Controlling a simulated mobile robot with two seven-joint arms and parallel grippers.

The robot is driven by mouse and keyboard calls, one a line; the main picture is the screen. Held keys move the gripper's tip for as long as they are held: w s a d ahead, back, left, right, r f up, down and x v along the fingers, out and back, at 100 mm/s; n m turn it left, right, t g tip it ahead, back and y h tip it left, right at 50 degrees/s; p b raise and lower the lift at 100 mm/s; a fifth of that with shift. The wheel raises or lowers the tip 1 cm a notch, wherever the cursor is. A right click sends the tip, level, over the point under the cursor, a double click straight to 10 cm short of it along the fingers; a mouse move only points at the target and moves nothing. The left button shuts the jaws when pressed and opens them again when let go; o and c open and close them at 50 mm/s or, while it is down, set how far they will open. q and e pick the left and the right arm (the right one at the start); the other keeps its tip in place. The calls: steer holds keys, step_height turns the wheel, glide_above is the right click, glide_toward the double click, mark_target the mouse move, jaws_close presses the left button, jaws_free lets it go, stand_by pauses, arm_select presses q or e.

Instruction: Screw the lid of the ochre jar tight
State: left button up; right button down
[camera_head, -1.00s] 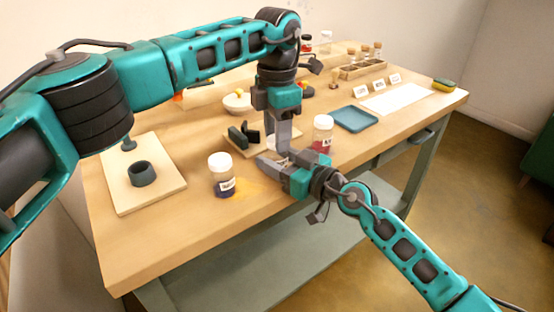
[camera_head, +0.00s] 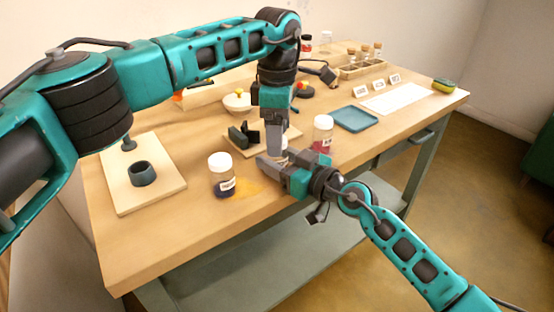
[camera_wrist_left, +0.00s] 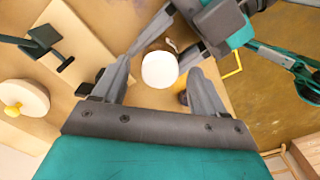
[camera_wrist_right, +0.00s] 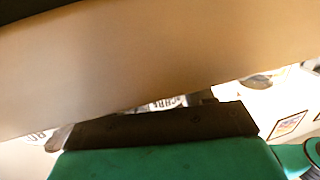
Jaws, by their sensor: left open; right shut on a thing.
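The ochre jar stands near the table's front edge, mostly hidden by my grippers in the head view. Its white lid (camera_wrist_left: 159,69) shows from above in the left wrist view, on the jar; I cannot tell how tight it is. Part of a label (camera_wrist_right: 168,103) with letters like "CHR" shows in the right wrist view. My left gripper (camera_head: 274,146) points down over the jar, open, with its fingers on either side of the lid and apart from it. My right gripper (camera_head: 276,164) comes in low from the right and is shut on the jar's body.
A blue-filled jar (camera_head: 222,180) stands left beside spilled yellow powder (camera_head: 250,187). A red-filled jar (camera_head: 322,138) stands close on the right. A blue tray (camera_head: 354,118) and white sheet (camera_head: 396,98) lie further right.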

arm_select(q)
step_height(320, 180, up, 12)
stand_by(0.5)
arm_select(e)
steer(key=shift+c, duration=1.7)
jaws_free()
steer(key=shift+d, duration=0.1)
steer(key=shift+s+d, duration=0.25)
arm_select(q)
steer(key=shift+r+p, duration=1.45)
steer(key=shift+p, duration=0.05)
arm_select(e)
steer(key=v, duration=1.2)
